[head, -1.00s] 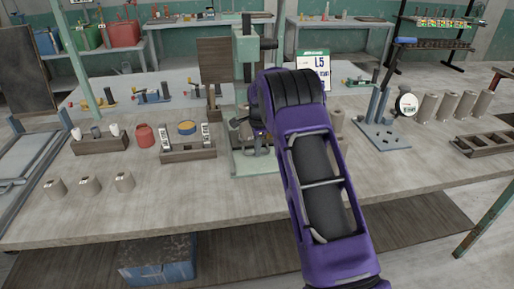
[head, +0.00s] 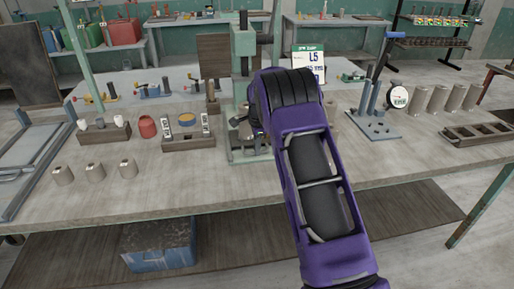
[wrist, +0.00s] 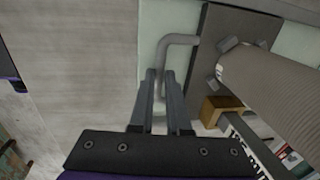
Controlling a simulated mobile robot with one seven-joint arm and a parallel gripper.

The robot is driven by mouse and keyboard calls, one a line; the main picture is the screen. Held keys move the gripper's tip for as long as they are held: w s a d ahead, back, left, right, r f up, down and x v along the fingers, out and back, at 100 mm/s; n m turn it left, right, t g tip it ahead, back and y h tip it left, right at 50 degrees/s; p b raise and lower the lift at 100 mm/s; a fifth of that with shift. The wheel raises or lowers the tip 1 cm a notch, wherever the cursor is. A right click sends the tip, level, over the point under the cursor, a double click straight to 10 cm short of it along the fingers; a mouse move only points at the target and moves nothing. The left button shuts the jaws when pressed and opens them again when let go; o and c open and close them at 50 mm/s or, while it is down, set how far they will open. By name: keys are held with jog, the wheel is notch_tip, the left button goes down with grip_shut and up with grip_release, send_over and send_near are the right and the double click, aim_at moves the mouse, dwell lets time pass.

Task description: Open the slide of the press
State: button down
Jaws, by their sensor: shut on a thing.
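The press is a green column (head: 243,62) on a pale green base, standing near the middle of the bench. In the wrist view a grey bent bar handle (wrist: 180,41) sticks out from a dark plate (wrist: 220,32) over a pale green surface. My gripper (wrist: 161,88) has its two fingers on either side of the handle's end and is shut on it. In the head view my purple arm covers much of the press's lower right, and my gripper is mostly hidden there. A ribbed grey cylinder (wrist: 270,75) lies right of the handle.
A wooden rack (head: 187,141), a red jar (head: 147,127) and several grey cylinders (head: 95,172) stand left of the press. A blue stand with a dial gauge (head: 397,97) stands on the right. The bench front (head: 200,195) is bare.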

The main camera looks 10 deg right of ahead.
jog(key=c, duration=0.9)
grip_release()
jog(key=shift+r, duration=0.15)
jog(key=s+r, duration=0.1)
jog(key=r, duration=0.4)
jog(key=s+r, duration=0.1)
jog(key=r, duration=0.5)
jog(key=s+r+p, duration=0.1)
jog(key=r, duration=0.5)
